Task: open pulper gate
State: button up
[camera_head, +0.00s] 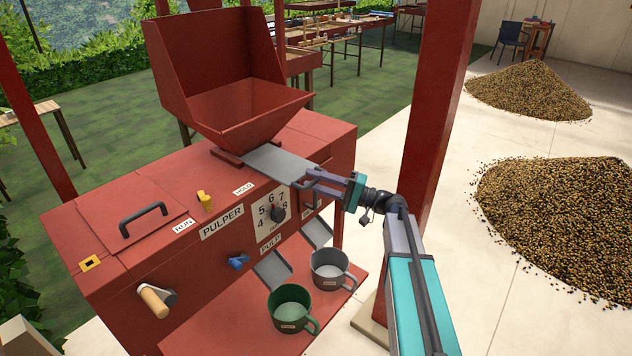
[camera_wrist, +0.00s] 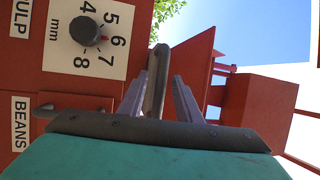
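The pulper (camera_head: 225,225) is a red machine with a red hopper (camera_head: 220,95) on top. Its gate (camera_head: 278,163) is a flat grey plate that sticks out from under the hopper toward the front right. My gripper (camera_head: 308,184) is at the outer end of this plate, where the dark handle is. In the wrist view the grey handle bar (camera_wrist: 157,82) stands between my two fingers (camera_wrist: 165,95). The bar looks close to the left finger, with a narrow gap toward the right one. I cannot tell whether the fingers clamp it.
A numbered dial (camera_head: 277,213) is on the front panel below the gate; it also shows in the wrist view (camera_wrist: 85,31). A green cup (camera_head: 290,305) and a grey cup (camera_head: 330,270) stand below the chutes. A red post (camera_head: 432,110) rises close behind my arm. Bean piles (camera_head: 560,220) lie to the right.

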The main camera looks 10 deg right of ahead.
jog(key=shift+d, duration=0.15)
jog(key=b+v, duration=0.3)
jog(key=v, duration=1)
jog(key=shift+s+d+f, duration=0.15)
jog(key=shift+s+d, duration=0.05)
